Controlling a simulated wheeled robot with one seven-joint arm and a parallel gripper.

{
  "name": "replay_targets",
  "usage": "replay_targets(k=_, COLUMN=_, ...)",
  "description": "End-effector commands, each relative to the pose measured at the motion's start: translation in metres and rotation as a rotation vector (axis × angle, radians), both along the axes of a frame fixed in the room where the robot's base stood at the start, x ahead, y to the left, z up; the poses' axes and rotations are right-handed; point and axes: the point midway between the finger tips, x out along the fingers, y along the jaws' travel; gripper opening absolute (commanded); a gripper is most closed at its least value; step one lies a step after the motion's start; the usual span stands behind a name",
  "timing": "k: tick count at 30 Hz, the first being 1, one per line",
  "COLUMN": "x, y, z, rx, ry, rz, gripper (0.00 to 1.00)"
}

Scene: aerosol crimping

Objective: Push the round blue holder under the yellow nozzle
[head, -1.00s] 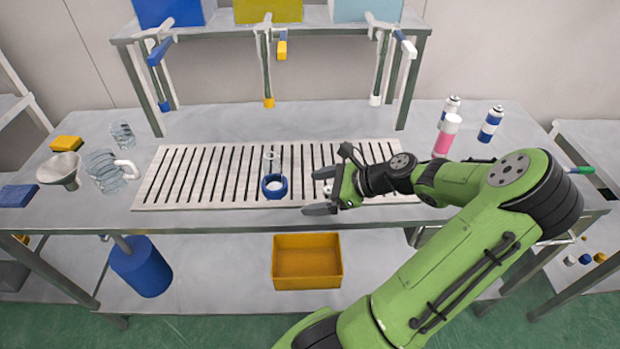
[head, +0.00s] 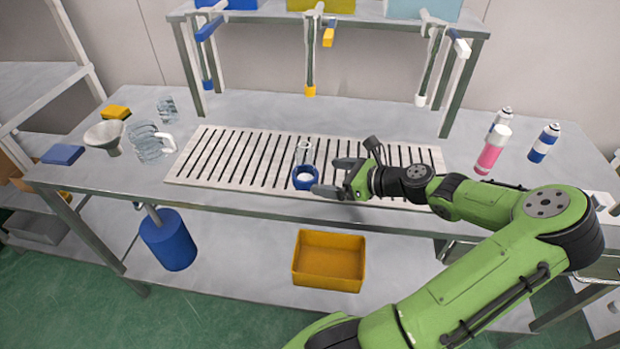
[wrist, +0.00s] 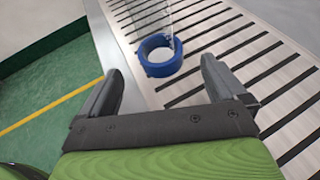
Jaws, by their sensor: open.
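The round blue holder (head: 304,178) sits on the slatted white grate near its front edge. A clear glass tube or vial (head: 304,152) stands at its back edge; I cannot tell if it is inside the ring. The yellow nozzle (head: 310,90) hangs from the rack behind the holder, slightly to its right. My gripper (head: 324,177) is open and empty just right of the holder, fingers pointing at it. In the wrist view, the blue ring (wrist: 160,56) lies ahead of and between the two open fingers (wrist: 165,90), apart from them.
The grate (head: 220,165) lies along the table middle. A blue nozzle (head: 207,85) and a white nozzle (head: 420,101) hang on either side. A glass jug (head: 150,146) and funnel (head: 105,137) stand left; spray cans (head: 493,150) stand right. A yellow bin (head: 328,262) is below.

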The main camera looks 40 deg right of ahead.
Motion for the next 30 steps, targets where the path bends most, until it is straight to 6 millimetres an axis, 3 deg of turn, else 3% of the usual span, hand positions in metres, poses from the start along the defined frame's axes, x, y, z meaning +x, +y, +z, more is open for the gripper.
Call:
replay_targets(k=6, x=0.040, y=0.012, z=-0.020, rx=0.001, ry=-0.001, rz=0.004, gripper=0.98)
replay_targets(k=12, x=0.067, y=0.018, z=-0.031, rx=0.000, ry=-0.001, rz=0.002, gripper=0.98)
replay_targets(k=23, x=0.075, y=0.020, z=-0.032, rx=0.000, ry=0.000, rz=0.000, gripper=0.98)
replay_targets(k=24, x=0.075, y=0.020, z=-0.032, rx=0.000, ry=0.001, rz=0.000, gripper=0.96)
replay_targets(k=30, x=0.074, y=0.020, z=-0.032, rx=0.000, ry=0.001, rz=0.000, gripper=0.66)
